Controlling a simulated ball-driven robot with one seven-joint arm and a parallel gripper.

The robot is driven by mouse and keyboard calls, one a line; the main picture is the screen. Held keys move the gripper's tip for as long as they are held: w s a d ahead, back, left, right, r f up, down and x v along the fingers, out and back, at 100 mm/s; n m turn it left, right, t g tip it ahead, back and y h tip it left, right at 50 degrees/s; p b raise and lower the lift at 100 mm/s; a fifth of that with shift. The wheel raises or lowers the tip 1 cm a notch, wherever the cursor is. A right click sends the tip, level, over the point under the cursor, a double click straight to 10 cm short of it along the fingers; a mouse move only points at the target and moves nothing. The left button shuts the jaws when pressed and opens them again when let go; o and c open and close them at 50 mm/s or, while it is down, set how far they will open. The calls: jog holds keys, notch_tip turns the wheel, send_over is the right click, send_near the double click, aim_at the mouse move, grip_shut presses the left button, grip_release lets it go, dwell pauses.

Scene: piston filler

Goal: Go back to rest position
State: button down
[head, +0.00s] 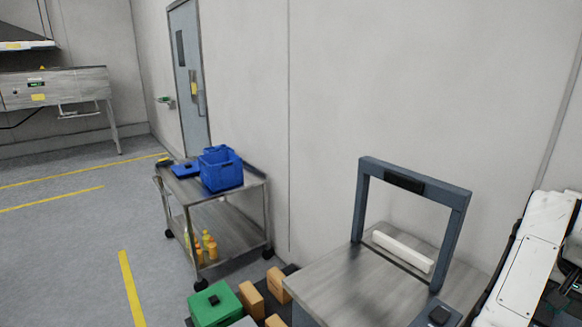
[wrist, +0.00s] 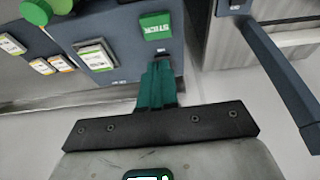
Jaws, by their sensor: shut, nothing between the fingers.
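My gripper (wrist: 160,72) shows in the wrist view as teal fingers pressed together beyond a dark bar with screws. It is shut and empty. Its tips are in front of a blue-grey panel (wrist: 120,35), close to a green lettered square (wrist: 155,26) on it. I cannot tell whether the tips touch the panel. In the head view my white arm is at the right edge, and the gripper does not show there.
A steel machine table (head: 345,292) with a grey frame (head: 455,230) stands at the right. Cardboard boxes (head: 278,285) and a green box (head: 213,305) are beside it. A steel cart (head: 236,240) carries a blue crate (head: 222,175).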

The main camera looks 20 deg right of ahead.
jog(key=s+a+f+n+t, duration=0.1)
jog(key=a+f+n+t, duration=0.1)
jog(key=a+f+n, duration=0.55)
jog(key=s+a+f+n+t, duration=0.1)
jog(key=a+f+n, duration=0.2)
jog(key=a+f, duration=0.85)
jog(key=s+a+n+y, duration=0.1)
jog(key=s+a+y, duration=0.15)
jog(key=a, duration=0.45)
jog(key=s+a+n+y, duration=0.1)
jog(key=s+a+n, duration=0.15)
jog(key=a, duration=0.55)
jog(key=s+d+f+m+g, duration=0.1)
jog(key=s+f, duration=0.4)
jog(key=s, duration=0.5)
jog(key=shift+s+d+f+m+g, duration=0.15)
jog(key=shift+d+f+m+g, duration=0.3)
jog(key=shift+g, duration=0.75)
jog(key=shift+d+r, duration=0.1)
dwell(1.3)
